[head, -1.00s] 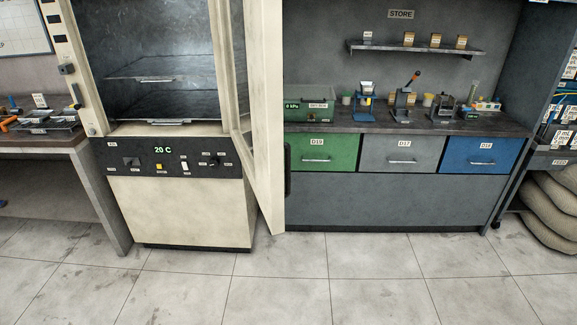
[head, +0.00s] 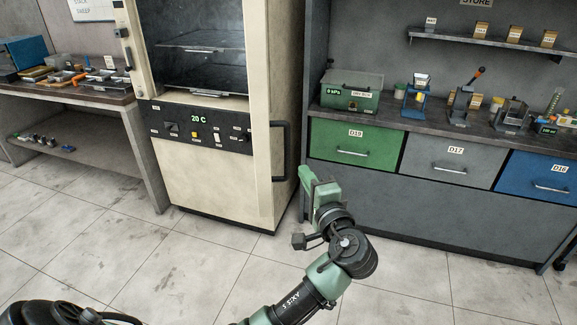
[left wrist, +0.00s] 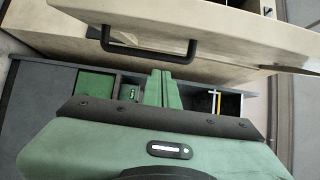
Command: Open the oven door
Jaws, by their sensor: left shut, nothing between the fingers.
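The oven (head: 205,185) is a tall cream cabinet with a dark control panel (head: 200,128) reading 20 C. Its shelves show in the open chamber. The oven door (head: 262,70) stands swung out at the right side, seen nearly edge-on, with its black handle (head: 281,150) on the outer face. The handle also shows in the left wrist view (left wrist: 150,50), above the fingers. My left gripper (head: 304,181) is shut and empty, just right of and below the handle and apart from it; its closed fingers show in the left wrist view (left wrist: 163,88). My right gripper is out of view.
A counter (head: 385,115) with a green drawer (head: 352,146), a grey drawer (head: 452,163) and a blue drawer (head: 550,180) stands right of the oven. A side table (head: 70,92) with trays stands at the left. The tiled floor in front is clear.

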